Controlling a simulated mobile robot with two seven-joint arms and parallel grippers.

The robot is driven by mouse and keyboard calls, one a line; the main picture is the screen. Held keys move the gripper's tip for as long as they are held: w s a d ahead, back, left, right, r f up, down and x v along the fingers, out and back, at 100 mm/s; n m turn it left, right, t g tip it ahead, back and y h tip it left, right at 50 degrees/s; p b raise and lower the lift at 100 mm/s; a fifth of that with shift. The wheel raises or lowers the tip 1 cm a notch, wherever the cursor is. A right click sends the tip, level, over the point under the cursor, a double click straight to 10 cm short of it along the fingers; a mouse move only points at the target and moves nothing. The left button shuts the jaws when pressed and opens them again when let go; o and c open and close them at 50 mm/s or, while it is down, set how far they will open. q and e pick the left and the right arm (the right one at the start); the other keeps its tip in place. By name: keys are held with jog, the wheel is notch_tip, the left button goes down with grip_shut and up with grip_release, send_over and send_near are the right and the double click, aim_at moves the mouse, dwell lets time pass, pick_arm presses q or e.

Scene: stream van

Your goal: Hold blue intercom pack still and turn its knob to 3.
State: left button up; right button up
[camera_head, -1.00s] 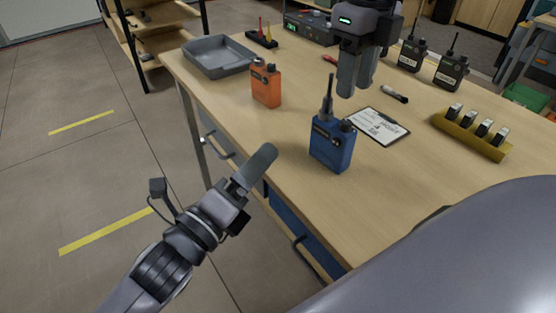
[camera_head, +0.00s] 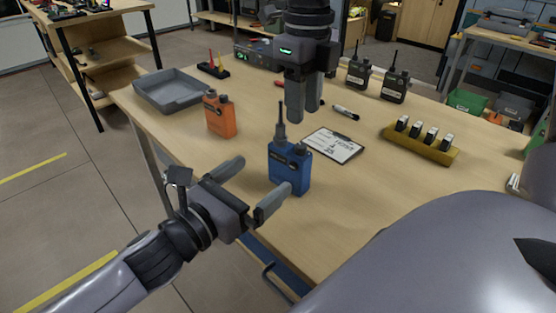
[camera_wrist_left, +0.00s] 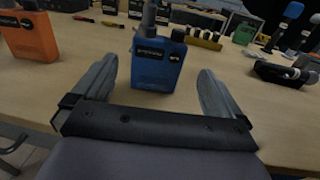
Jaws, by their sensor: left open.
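The blue intercom pack (camera_head: 290,168) stands upright near the table's front edge, with an antenna and a dark knob (camera_head: 301,149) on top. The knob's setting is too small to read. My left gripper (camera_head: 257,183) is open at the table's front edge, its fingers pointing at the pack. In the left wrist view the blue pack (camera_wrist_left: 158,65) stands ahead, between the two open fingers (camera_wrist_left: 157,85) and apart from them. My right gripper (camera_head: 304,105) hangs fingers down above the table behind the pack. Whether its fingers are parted is unclear.
An orange pack (camera_head: 221,117) stands left of the blue one, near a grey tray (camera_head: 150,97). A clipboard (camera_head: 333,146) lies behind right, with a marker (camera_head: 346,112) beyond. A yellow holder (camera_head: 425,147) and two black radios (camera_head: 394,85) are further right. The front right tabletop is clear.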

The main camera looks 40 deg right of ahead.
aim_at(284, 158)
pick_arm(q)
jog(key=shift+w+d, duration=0.25)
jog(key=shift+d, duration=1.1)
jog(key=shift+w+d, duration=0.25)
jog(key=shift+d, duration=1.1)
jog(key=shift+w+d, duration=0.25)
jog(key=shift+d, duration=1.1)
